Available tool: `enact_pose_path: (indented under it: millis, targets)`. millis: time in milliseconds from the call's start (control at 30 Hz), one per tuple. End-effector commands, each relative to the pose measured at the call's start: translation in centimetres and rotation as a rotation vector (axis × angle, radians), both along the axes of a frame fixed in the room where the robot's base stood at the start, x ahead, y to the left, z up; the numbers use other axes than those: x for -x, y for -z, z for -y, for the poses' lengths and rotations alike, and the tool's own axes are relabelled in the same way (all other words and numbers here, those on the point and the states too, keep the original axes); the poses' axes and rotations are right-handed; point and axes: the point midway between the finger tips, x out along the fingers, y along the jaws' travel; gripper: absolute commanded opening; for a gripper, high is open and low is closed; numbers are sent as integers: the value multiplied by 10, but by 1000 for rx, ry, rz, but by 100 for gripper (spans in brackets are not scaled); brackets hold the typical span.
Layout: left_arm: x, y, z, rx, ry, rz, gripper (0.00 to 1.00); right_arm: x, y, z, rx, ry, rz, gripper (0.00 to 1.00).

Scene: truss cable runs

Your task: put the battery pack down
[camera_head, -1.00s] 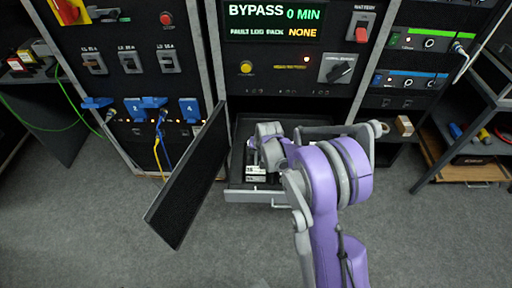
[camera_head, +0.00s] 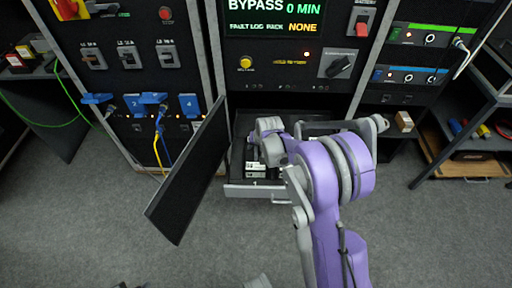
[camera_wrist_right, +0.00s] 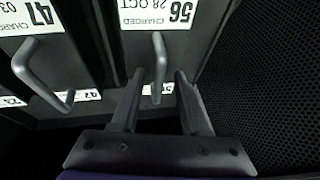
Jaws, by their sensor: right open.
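The battery pack labelled 56 (camera_wrist_right: 165,45) fills the upper middle of the right wrist view, its label upside down and a grey bar handle (camera_wrist_right: 158,65) on its face. My right gripper (camera_wrist_right: 160,80) is open, with one finger on each side of that handle and gaps between. A second pack labelled 47 (camera_wrist_right: 25,55) with its own handle stands beside it on the left. In the head view my right arm reaches into an open drawer (camera_head: 258,192), where white pack labels (camera_head: 256,168) show. My wrist hides most of the packs and the fingertips. My left gripper is not seen.
A dark door panel (camera_head: 188,172) hangs open at the drawer's left. A perforated dark wall (camera_wrist_right: 265,80) is close to the gripper's right in the wrist view. A shelf unit (camera_head: 470,125) stands at the right.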

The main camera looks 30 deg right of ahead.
Motion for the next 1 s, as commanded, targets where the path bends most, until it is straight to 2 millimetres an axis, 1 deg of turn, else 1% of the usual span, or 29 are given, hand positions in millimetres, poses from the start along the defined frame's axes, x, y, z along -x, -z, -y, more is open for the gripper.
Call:
enact_pose_path:
  millis: [200, 400, 500, 633, 733, 767, 867, 967, 1000]
  targets:
    - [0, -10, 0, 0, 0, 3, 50, 20, -43, -2, 0, 1, -1, 45]
    - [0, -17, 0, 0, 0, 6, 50, 37, -79, -4, 0, 1, -1, 45]
    - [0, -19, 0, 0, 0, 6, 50, 42, -91, -4, 0, 0, 0, 45]
    - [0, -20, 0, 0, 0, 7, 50, 47, -100, -6, 1, -2, 0, 45]
    - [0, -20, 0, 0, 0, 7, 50, 57, -109, -15, 7, -22, -2, 45]
    - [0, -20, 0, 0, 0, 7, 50, 62, -113, -20, 11, -35, -3, 45]
    - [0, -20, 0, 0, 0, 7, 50, 89, -128, -45, 32, -96, -8, 45]
    - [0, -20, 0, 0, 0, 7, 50, 128, -144, -74, 61, -179, -14, 45]
    - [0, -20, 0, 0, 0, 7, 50, 145, -149, -84, 74, -214, -16, 45]
